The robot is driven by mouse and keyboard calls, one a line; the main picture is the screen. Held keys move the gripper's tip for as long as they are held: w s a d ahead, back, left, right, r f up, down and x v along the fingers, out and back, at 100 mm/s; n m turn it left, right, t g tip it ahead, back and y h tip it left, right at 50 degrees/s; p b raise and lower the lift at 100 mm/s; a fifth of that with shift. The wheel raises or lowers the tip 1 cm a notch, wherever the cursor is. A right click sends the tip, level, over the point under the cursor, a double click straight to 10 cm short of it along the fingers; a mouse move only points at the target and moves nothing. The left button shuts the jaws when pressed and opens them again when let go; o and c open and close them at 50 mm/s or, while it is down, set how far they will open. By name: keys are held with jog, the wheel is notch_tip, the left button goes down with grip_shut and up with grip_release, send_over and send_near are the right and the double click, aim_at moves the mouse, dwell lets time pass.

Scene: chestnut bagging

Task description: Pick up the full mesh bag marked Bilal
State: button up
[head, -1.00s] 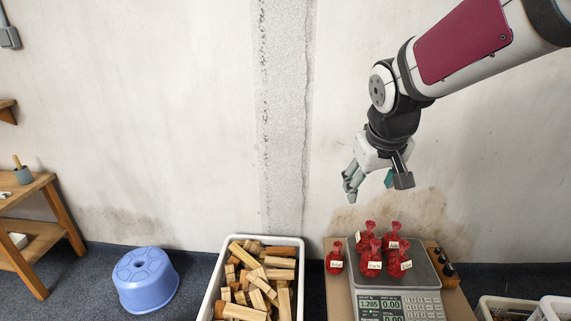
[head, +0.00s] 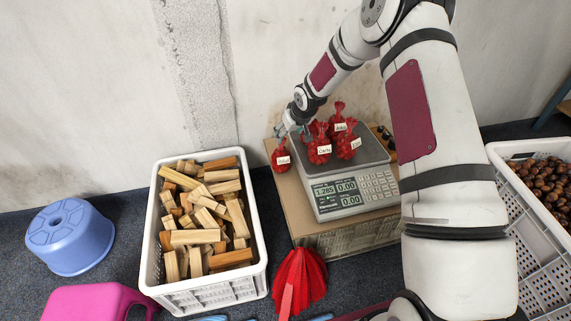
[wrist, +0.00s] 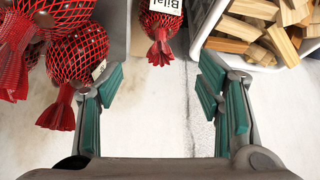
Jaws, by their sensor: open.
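The red mesh bag with the tag that reads Bilal (wrist: 158,28) shows at the top middle of the wrist view, its gathered neck toward me. In the head view this small full bag (head: 281,162) stands on the cardboard-coloured box top (head: 291,205), left of the scale. My gripper (wrist: 160,88) is open and empty, its green-padded fingers spread on either side of the bag's line, the bag apart beyond the tips. In the head view my gripper (head: 290,130) hangs just above and behind the bag, partly hidden by its own wrist.
Several other tagged red bags (head: 319,150) stand close by on the grey scale (head: 374,148), right of the Bilal bag. A white crate of wood blocks (head: 264,243) is at left, a crate of chestnuts (head: 497,151) at right. The wall (head: 120,100) is close behind.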

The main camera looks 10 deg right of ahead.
aim_at(282, 145)
jog(key=b+x, duration=0.2)
jog(key=x, duration=0.7)
jog(key=shift+s+d+b, duration=0.1)
jog(key=shift+d+b, duration=0.05)
jog(key=shift+b, duration=0.2)
jog(key=shift+b+x, duration=1.4)
jog(key=shift+x, duration=1.3)
jog(key=shift+c, duration=0.2)
jog(key=shift+r, duration=0.1)
grip_shut()
